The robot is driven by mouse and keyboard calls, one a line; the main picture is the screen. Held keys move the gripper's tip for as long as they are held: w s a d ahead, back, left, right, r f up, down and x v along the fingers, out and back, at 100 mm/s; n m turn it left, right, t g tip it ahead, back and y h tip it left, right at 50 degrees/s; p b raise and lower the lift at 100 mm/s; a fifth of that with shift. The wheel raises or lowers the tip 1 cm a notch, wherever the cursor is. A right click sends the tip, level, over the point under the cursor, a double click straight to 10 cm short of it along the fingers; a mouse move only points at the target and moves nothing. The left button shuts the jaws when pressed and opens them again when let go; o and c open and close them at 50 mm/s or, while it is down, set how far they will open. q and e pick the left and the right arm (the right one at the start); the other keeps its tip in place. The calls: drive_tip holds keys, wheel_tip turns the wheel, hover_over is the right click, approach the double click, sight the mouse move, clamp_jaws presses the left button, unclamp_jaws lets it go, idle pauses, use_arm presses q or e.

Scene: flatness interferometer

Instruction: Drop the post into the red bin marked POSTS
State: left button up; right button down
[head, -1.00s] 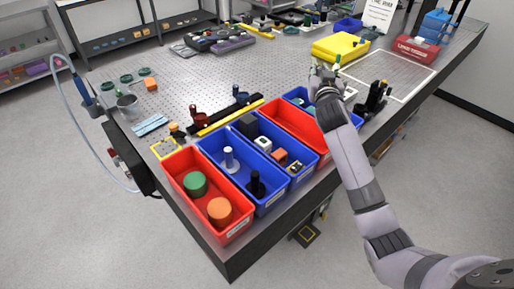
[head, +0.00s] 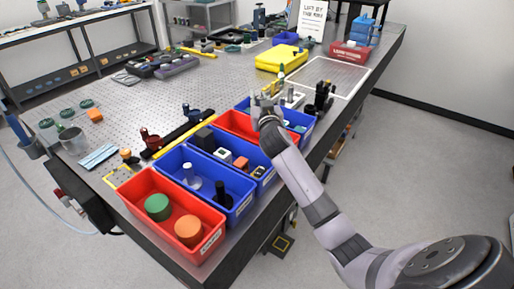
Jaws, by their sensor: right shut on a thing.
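My right gripper (head: 264,103) is shut, over the far part of the row of bins, above the back edge of a red bin (head: 229,121) whose visible inside looks empty. What it holds, taken to be the post, is too small and too hidden by the fingers to make out. A second red bin (head: 143,213) at the near end holds a green cylinder (head: 158,207) and an orange cylinder (head: 188,230). The bin labels are too small to read, so I cannot tell which red bin is marked POSTS. My left gripper is not in view.
Blue bins (head: 229,217) between the red ones hold a white post (head: 191,176), a black post (head: 220,192) and small blocks. Another blue bin (head: 302,119) lies beyond. Black fixtures (head: 320,99) and a yellow bin (head: 279,57) stand farther back.

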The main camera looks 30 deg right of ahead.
drive_tip(key=c, duration=1.6)
unclamp_jaws()
drive_tip(key=shift+r, duration=0.1)
drive_tip(key=shift+o, duration=1.2)
drive_tip(key=shift+f, duration=0.2)
drive_tip(key=v, duration=1.2)
